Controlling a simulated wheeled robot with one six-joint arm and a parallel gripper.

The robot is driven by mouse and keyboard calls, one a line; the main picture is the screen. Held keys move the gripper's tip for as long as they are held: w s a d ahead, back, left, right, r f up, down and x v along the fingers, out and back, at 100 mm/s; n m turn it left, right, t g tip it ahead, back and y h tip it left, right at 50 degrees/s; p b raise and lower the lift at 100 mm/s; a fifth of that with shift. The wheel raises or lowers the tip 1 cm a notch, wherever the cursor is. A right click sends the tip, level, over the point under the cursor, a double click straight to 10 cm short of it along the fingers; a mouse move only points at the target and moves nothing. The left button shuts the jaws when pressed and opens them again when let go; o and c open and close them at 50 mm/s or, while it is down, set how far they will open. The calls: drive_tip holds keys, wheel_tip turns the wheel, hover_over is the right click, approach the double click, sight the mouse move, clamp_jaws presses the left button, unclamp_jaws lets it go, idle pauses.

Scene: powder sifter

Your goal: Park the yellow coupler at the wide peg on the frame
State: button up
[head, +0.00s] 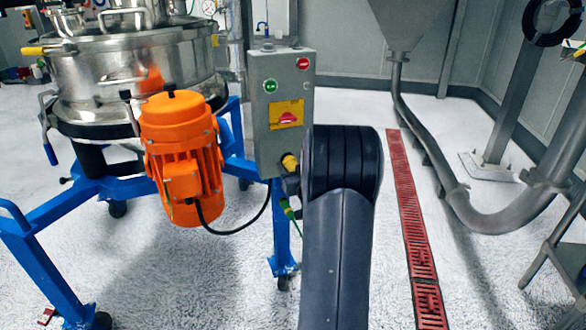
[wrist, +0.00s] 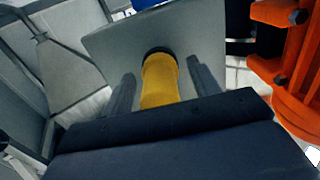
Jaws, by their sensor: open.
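The yellow coupler (wrist: 161,84) stands between my gripper's two dark fingers (wrist: 160,72) in the wrist view. The fingers are open, with a visible gap on each side of it. A dark ring sits at its far end, against a grey panel (wrist: 108,45). In the head view the coupler (head: 290,162) shows at the lower right of the grey control box (head: 281,105), partly hidden by my arm. The blue frame (head: 231,160) carries the steel sifter. I cannot pick out the wide peg on it.
An orange motor (head: 181,150) hangs on the frame left of the box, with a black cable looping below. A green-tipped piece (head: 287,208) hangs by the frame leg. A grey pipe (head: 425,140) and red floor drain (head: 409,205) lie right. The floor between is clear.

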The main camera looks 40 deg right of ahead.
drive_tip(key=shift+r, duration=0.1)
drive_tip(key=shift+c, duration=0.6)
clamp_jaws()
drive_tip(key=shift+b+v, duration=0.7)
drive_tip(key=shift+v, duration=2.3)
drive_tip(key=shift+a, duration=0.1)
